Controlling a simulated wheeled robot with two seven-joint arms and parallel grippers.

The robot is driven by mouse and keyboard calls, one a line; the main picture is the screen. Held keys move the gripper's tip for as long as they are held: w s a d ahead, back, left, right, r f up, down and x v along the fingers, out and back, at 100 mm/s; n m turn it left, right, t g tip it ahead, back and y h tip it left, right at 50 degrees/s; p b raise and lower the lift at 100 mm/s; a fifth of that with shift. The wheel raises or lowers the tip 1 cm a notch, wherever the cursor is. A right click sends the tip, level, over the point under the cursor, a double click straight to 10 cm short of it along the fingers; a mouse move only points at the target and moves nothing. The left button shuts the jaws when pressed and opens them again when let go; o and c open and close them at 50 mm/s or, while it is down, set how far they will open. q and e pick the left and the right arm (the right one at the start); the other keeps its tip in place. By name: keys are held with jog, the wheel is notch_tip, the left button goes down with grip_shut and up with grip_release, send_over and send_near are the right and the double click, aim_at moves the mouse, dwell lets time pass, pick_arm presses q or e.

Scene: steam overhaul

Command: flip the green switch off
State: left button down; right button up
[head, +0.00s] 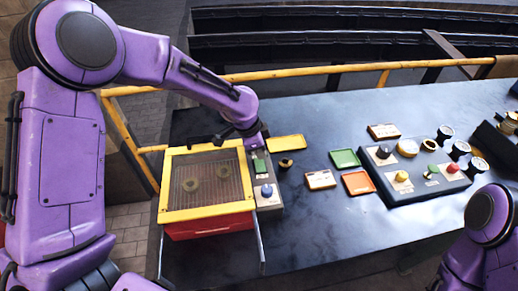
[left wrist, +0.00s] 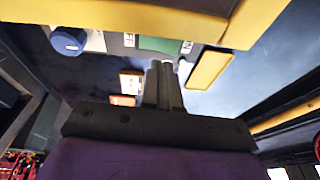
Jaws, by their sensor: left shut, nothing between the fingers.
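A small grey panel (head: 267,190) stands along the right side of the yellow-framed box in the head view. It carries a green plate (head: 259,166) and a blue knob (head: 267,190). The green plate also shows in the left wrist view (left wrist: 160,44), with ON and OFF labels at its ends. My left gripper (head: 240,132) is over the far right corner of the box, close to the green plate. Its fingers (left wrist: 164,75) are shut and empty. They partly cover the plate in the wrist view, and I cannot tell whether they touch it. My right gripper is out of view.
The box (head: 209,221) has a yellow rim and mesh top. Right of it lie a yellow tray (head: 286,142), a green tray (head: 345,158) and an orange tray (head: 358,183). A control panel (head: 420,187) with several knobs stands farther right. A yellow rail runs behind the table.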

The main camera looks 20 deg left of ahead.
pick_arm(q)
jog(key=d+b+v, duration=0.1)
jog(key=b+v, duration=0.1)
jog(key=v, duration=0.2)
notch_tip(320, 180, up, 6)
send_over(258, 168)
jog(key=s, duration=0.2)
jog(key=shift+s+a+r+b, duration=0.3)
jog(key=shift+s+a+b, duration=0.05)
jog(key=shift+a+b, duration=0.05)
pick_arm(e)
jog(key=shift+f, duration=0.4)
